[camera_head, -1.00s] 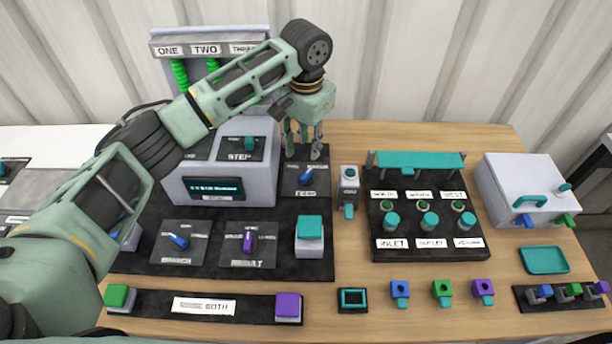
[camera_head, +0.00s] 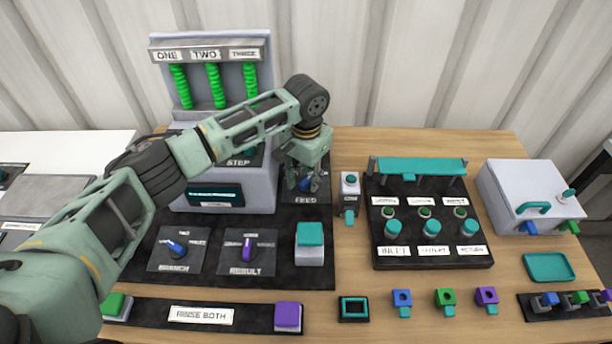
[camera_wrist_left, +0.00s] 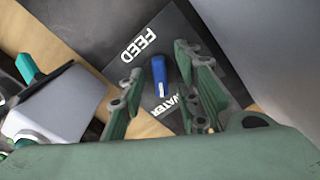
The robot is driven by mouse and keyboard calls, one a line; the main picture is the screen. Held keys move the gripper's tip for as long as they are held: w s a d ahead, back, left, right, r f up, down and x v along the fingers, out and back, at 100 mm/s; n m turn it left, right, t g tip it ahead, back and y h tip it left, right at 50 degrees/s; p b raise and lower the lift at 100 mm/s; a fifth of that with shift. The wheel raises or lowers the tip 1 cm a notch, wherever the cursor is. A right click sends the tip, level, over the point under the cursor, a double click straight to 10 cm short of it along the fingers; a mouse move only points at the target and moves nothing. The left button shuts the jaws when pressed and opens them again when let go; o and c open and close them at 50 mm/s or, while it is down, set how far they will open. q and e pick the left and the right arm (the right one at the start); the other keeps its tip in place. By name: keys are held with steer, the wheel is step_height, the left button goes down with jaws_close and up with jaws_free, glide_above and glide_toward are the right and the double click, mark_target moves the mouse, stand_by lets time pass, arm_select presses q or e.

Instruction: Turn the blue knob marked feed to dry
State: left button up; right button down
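The blue feed knob (camera_wrist_left: 158,75) sits on a dark plate marked FEED (camera_wrist_left: 138,42), which shows in the left wrist view. Its white-marked end points down in that view, near the partly covered word WATER (camera_wrist_left: 186,106). No dry label is readable. My left gripper (camera_wrist_left: 163,112) is open, its two fingers on either side of the knob with gaps visible. In the head view my left gripper (camera_head: 304,183) is over the FEED plate (camera_head: 312,198), and the blue knob (camera_head: 305,184) is partly hidden between the fingers. My right gripper is not in view.
The grey console with the STEP label (camera_head: 240,162) stands close left of the gripper. A small box with a teal button (camera_head: 350,182) stands close right. Another blue knob (camera_head: 176,247), marked BRANCH, and a purple RESULT knob (camera_head: 248,248) are nearer the front.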

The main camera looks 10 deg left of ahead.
arm_select(q)
jaws_close()
stand_by(0.4)
